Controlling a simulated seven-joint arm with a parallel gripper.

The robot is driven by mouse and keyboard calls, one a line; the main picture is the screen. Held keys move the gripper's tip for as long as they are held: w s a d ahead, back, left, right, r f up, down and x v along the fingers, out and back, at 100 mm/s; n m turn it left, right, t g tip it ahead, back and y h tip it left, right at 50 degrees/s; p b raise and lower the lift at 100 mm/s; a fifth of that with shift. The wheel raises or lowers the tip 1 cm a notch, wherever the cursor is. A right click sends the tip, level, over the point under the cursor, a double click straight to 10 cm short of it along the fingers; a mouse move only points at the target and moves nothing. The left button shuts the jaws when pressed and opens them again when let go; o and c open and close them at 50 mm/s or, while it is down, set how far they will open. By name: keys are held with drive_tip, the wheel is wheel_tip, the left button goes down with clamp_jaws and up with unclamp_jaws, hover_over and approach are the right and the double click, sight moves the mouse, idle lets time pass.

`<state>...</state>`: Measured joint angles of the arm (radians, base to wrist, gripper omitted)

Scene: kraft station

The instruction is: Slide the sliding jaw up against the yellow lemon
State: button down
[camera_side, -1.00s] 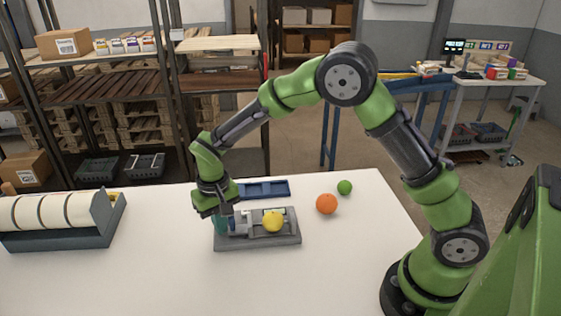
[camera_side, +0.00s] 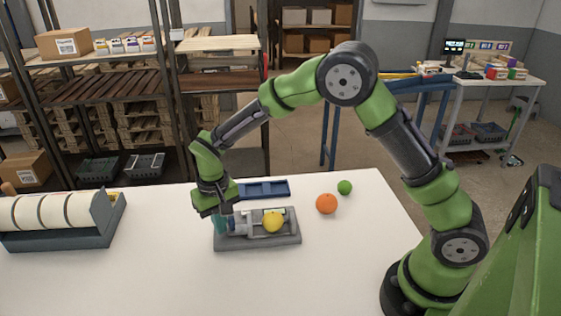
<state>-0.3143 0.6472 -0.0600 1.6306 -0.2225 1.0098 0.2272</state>
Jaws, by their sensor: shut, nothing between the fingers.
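The yellow lemon (camera_side: 273,222) sits in the grey vise-like fixture (camera_side: 270,243) on the white table. The sliding jaw (camera_side: 240,226) appears to be the block in the left part of the fixture, apart from the lemon with a gap between them. My gripper (camera_side: 221,226) is shut and empty, pointing down at the left end of the fixture, to the left of the sliding jaw. The fingers are close to the jaw, but I cannot tell whether they touch it. The gripper body hides part of the fixture's far left corner.
A blue tray (camera_side: 263,188) lies behind the fixture. An orange (camera_side: 326,204) and a green lime (camera_side: 344,187) lie to the right. A holder with white rolls (camera_side: 50,212) stands at the far left. The table's front is clear.

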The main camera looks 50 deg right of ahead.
sight(233, 216)
drive_tip(key=shift+s+d, duration=0.1)
drive_tip(key=shift+d, duration=0.05)
drive_tip(key=shift+s+d, duration=0.95)
drive_tip(key=shift+s+d, duration=0.4)
idle(0.5)
drive_tip(key=shift+w+a, duration=0.1)
drive_tip(key=shift+a, duration=0.05)
drive_tip(key=shift+w+a, duration=0.2)
drive_tip(key=shift+r, duration=3.5)
drive_tip(key=shift+f, duration=0.1)
